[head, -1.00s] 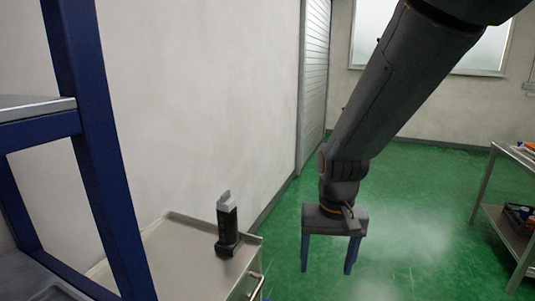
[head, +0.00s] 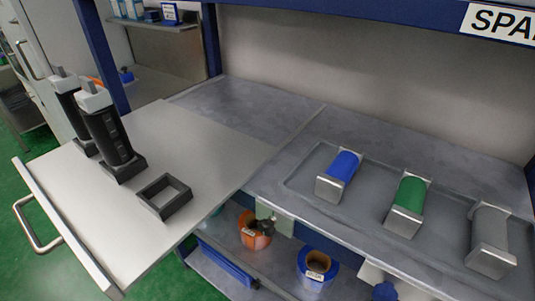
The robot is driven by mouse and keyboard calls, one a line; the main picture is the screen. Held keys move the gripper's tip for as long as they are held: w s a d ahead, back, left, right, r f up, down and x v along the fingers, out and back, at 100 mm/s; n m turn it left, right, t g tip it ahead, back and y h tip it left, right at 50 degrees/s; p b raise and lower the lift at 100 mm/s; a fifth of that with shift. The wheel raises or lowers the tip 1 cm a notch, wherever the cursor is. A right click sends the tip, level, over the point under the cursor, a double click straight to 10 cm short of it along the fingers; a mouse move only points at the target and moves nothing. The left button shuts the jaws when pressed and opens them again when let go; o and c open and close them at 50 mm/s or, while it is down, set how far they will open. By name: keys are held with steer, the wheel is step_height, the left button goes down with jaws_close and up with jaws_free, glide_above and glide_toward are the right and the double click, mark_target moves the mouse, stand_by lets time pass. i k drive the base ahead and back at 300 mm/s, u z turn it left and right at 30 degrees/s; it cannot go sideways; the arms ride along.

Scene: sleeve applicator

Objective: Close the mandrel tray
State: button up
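The mandrel tray (head: 165,238) is a pale flat drawer, pulled out past the bench edge at the left. Its front edge has a raised rail with a bar handle (head: 30,230) at the far left. Two black upright mandrels with light grey tops stand on it, a nearer one (head: 108,135) and a farther one (head: 68,102) partly hidden behind it. An empty black square holder (head: 164,196) sits beside the nearer mandrel. My gripper is not in view, so its state does not show.
The grey bench top (head: 270,190) holds a blue roll (head: 344,166), a green roll (head: 409,195) and a grey roll (head: 490,232) with metal ends. A lower shelf holds an orange spool (head: 255,232) and a blue spool (head: 317,268). Green floor shows left of the tray.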

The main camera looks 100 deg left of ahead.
mark_target(119, 226)
steer(key=u, duration=4.6)
